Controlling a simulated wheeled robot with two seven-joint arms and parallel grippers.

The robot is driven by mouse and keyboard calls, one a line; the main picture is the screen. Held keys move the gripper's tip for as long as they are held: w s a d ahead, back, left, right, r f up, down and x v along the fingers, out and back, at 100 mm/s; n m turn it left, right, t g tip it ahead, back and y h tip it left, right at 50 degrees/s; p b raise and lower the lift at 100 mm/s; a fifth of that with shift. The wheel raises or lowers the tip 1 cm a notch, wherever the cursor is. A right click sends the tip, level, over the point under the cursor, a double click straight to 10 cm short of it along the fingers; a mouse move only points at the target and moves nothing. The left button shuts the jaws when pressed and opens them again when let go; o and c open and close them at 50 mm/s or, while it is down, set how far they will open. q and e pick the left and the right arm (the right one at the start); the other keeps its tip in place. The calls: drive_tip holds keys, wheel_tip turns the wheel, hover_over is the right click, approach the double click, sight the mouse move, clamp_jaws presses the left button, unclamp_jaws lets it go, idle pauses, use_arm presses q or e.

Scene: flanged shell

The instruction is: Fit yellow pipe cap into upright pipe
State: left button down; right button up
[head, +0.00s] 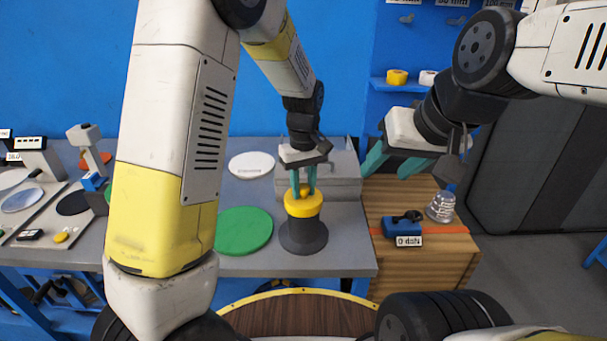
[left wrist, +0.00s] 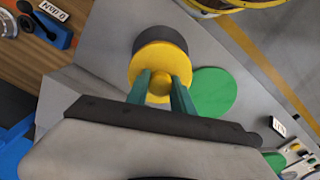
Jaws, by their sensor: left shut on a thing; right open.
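The yellow pipe cap (head: 304,204) has a round knob on top and shows at the top of the dark grey upright pipe (head: 303,237) on the grey bench. My left gripper (head: 305,189) points down and is shut on the cap's knob. In the left wrist view the cap (left wrist: 152,62) covers most of the dark pipe (left wrist: 165,36), and the green fingers (left wrist: 160,88) sit on both sides of the knob. Whether the cap is seated in the pipe or just above it, I cannot tell. My right gripper (head: 387,163) is open and empty, up to the right.
A green disc (head: 243,231) lies left of the pipe, with a white disc (head: 251,165) behind it. A grey box (head: 341,183) stands behind the pipe. A wooden cabinet (head: 425,262) on the right holds a blue tool (head: 403,222) and a clear ribbed piece (head: 441,206).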

sight(303, 186)
use_arm(q)
drive_tip(key=shift+f, duration=0.75)
drive_tip(key=c, duration=1)
unclamp_jaws()
drive_tip(key=shift+r, duration=0.1)
wheel_tip(303, 186, up, 7)
drive_tip(key=shift+f, duration=0.1)
drive_tip(key=shift+r, duration=0.4)
